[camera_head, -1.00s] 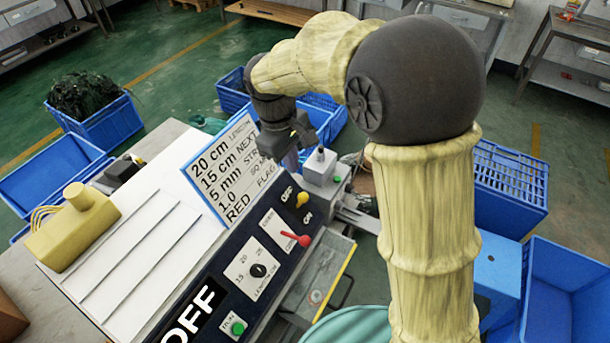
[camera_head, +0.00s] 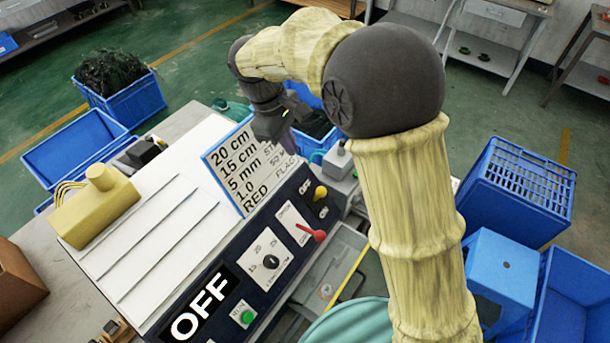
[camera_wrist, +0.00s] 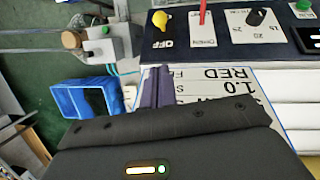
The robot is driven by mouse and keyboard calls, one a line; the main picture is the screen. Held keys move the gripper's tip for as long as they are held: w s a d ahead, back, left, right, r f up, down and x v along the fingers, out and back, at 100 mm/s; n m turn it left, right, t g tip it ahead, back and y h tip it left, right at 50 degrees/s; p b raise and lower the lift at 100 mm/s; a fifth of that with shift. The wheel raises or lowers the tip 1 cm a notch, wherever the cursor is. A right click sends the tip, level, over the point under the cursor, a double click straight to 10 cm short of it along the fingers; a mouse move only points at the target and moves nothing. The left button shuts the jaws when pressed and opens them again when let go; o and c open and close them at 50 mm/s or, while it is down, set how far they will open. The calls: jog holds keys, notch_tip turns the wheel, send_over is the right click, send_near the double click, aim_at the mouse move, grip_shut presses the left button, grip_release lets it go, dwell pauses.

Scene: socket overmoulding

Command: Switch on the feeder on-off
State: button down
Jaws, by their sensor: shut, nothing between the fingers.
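The feeder on-off is a yellow knob (camera_head: 320,192) between OFF and ON labels at the far end of the dark control panel (camera_head: 222,278). In the wrist view the yellow knob (camera_wrist: 161,20) is at the top, with the OFF label just below it. I cannot tell surely which label it points to. My gripper (camera_head: 288,147) is above the far end of the lettered board, apart from the knob and to its upper left. In the wrist view my gripper's fingers (camera_wrist: 156,74) are closed together and empty, over the board. The far fingertips are partly hidden in the head view.
The lettered board (camera_head: 238,168) stands behind the panel. A red lever (camera_head: 314,234), a black length dial (camera_head: 270,262), a green button (camera_head: 246,317) and a large OFF sign (camera_head: 198,312) share the panel. A grey box (camera_head: 338,160) stands beyond the knob.

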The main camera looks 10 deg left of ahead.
jog(key=p, duration=0.2)
send_near(319, 194)
jog(key=w+a+f, duration=0.2)
jog(key=a+f, duration=0.1)
jog(key=shift+w+a+f, duration=0.2)
jog(key=shift+w+f, duration=0.1)
jog(key=d+f, duration=0.1)
jog(key=d+f+p, duration=0.1)
jog(key=shift+d+f, duration=0.1)
jog(key=shift+d, duration=0.2)
jog(key=shift+s+d+f+p, duration=0.25)
jog(key=shift+d+f+p, duration=0.05)
jog(key=shift+d, duration=0.1)
jog(key=shift+w+d+f, duration=0.1)
jog(key=shift+d, duration=0.1)
